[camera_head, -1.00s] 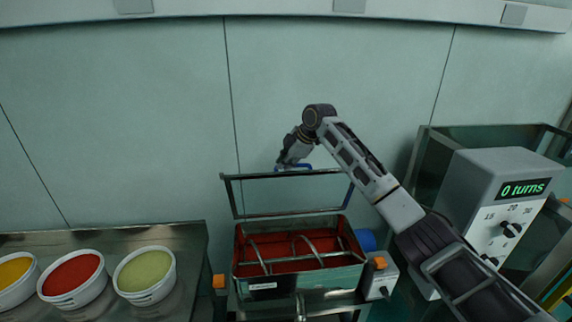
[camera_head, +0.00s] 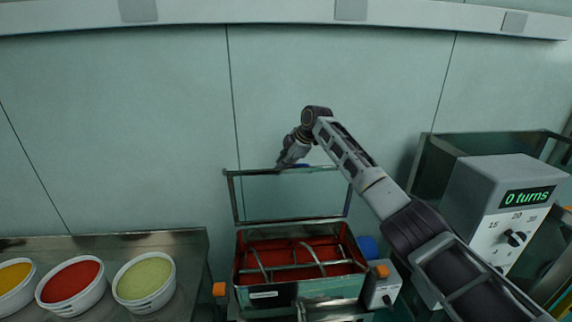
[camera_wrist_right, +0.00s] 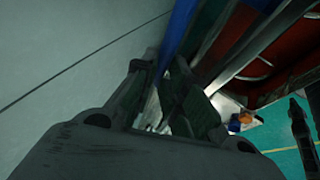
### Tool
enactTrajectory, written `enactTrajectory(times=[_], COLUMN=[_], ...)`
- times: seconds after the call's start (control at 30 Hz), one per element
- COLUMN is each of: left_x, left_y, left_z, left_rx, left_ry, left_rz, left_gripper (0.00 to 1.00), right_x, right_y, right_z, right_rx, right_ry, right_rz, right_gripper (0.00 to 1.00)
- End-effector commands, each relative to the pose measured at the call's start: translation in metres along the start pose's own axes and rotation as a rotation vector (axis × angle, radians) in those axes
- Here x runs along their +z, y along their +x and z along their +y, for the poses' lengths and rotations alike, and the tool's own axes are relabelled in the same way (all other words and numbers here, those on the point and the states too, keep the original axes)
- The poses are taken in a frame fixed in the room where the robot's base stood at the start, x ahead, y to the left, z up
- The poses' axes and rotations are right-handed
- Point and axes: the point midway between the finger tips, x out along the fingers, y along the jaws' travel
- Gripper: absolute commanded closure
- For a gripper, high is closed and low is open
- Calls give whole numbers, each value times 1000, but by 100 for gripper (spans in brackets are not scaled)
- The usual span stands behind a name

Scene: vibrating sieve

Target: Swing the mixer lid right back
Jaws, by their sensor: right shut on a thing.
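The mixer (camera_head: 285,288) stands low in the middle of the head view, its trough open with red contents and metal bars inside. Its framed lid (camera_head: 232,203) stands raised, roughly upright, along the trough's back edge. My right gripper (camera_head: 284,163) is at the lid's top edge, partly hidden behind it. A bit of the blue handle (camera_head: 302,166) shows there. In the right wrist view the right gripper (camera_wrist_right: 170,95) is closed by the blue handle (camera_wrist_right: 179,32), shut on it; the exact contact is dark. My left gripper is not in view.
Tubs of yellow, red (camera_head: 72,283) and green (camera_head: 144,280) contents stand on the left metal table (camera_head: 175,242). A grey box reading "0 turns" (camera_head: 500,200) stands at the right. The wall (camera_head: 130,120) rises behind the lid.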

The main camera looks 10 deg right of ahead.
Motion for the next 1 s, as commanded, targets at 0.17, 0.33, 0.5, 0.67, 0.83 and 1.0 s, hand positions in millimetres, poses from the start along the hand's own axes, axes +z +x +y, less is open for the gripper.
enactTrajectory(times=[0.17,0.33,0.5,0.67,0.83,1.0], left_x=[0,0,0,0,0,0], left_y=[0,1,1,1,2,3], left_z=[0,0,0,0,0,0], left_rx=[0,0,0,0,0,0], left_ry=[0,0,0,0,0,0], left_rz=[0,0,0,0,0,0], left_gripper=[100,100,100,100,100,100], right_x=[5,6,7,9,11,12], right_y=[10,11,15,20,26,31], right_z=[-8,-7,-1,7,15,23], right_rx=[-20,-17,7,38,73,107], right_ry=[6,5,-5,-18,-32,-46], right_rz=[-10,-9,-8,-7,-6,-4], right_gripper=[100,100,100,100,100,100])
